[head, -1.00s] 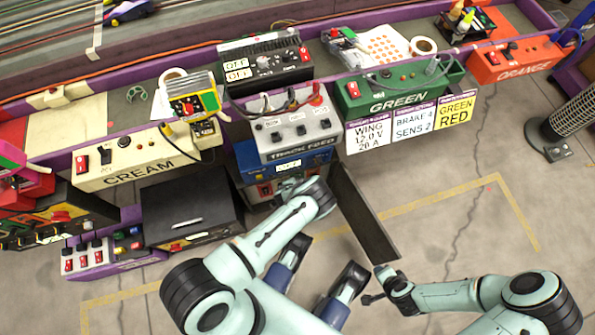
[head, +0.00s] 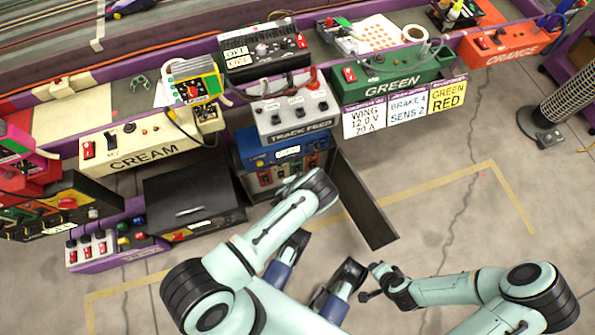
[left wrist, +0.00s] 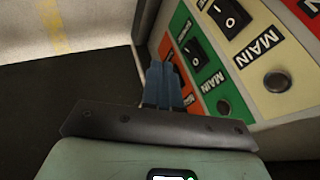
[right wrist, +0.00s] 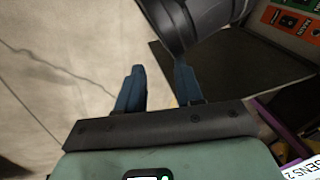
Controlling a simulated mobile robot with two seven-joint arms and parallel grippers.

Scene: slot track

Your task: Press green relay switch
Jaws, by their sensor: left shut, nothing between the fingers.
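The green relay panel (left wrist: 185,28) shows in the left wrist view with a black rocker switch (left wrist: 196,55), a MAIN label and a round knob. It sits between a cream panel (left wrist: 250,65) and an orange panel (left wrist: 167,48). In the head view, the panels are inside the open blue box (head: 250,150). My left gripper (left wrist: 162,68) is shut and empty, its fingertips over the orange panel, just left of the green panel's switch. I cannot tell whether they touch anything. My right gripper (right wrist: 160,75) is open and empty, away from the box.
An open dark door (head: 366,205) stands at the right of the box. A black case (head: 190,200) stands to its left. The TRACK FEED unit (head: 295,115) and the GREEN unit (head: 390,82) sit above.

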